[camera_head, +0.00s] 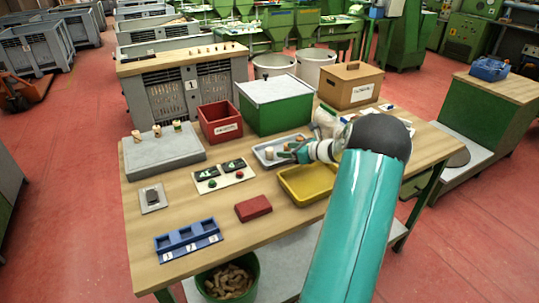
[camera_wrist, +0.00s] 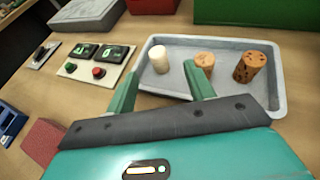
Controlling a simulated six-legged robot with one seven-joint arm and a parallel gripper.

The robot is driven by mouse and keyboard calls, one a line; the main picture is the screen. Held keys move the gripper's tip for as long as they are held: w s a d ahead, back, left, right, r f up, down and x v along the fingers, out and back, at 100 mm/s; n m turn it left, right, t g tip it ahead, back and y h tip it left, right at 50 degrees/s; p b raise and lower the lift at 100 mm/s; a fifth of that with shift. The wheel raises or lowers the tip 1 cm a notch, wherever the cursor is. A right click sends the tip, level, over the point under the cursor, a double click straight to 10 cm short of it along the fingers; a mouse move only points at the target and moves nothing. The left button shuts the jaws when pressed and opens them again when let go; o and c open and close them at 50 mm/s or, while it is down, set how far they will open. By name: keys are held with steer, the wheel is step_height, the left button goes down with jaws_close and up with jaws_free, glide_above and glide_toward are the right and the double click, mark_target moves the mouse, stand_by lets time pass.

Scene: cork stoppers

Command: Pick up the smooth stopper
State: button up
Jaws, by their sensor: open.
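A grey-blue tray (camera_head: 258,147) on the workbench holds three stoppers and shows large in the wrist view (camera_wrist: 279,90). The pale cream stopper (camera_wrist: 159,58) looks the smoothest; it stands upright at the tray's left. A tan, lightly speckled cork (camera_wrist: 205,63) is in the middle, partly behind my right finger. A darker brown cork with deep pits (camera_wrist: 249,66) stands at the right. My gripper (camera_wrist: 162,67) is open and empty. In the wrist view the cream stopper appears between the fingertips, beyond them. In the head view my gripper (camera_head: 288,153) is at the tray's right side.
A yellow tray (camera_head: 307,184) lies in front of my gripper. A red bin (camera_head: 220,122), a green box (camera_head: 274,105) and a cardboard box (camera_head: 350,85) stand behind. A button panel (camera_head: 224,175) and a red block (camera_head: 253,208) are to the left.

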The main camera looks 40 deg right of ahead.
mark_target(269, 154)
steer(key=x, duration=0.8)
steer(key=shift+s+a+f, duration=0.1)
steer(key=shift+a+f, duration=0.05)
steer(key=shift+a, duration=0.05)
steer(key=c, duration=1)
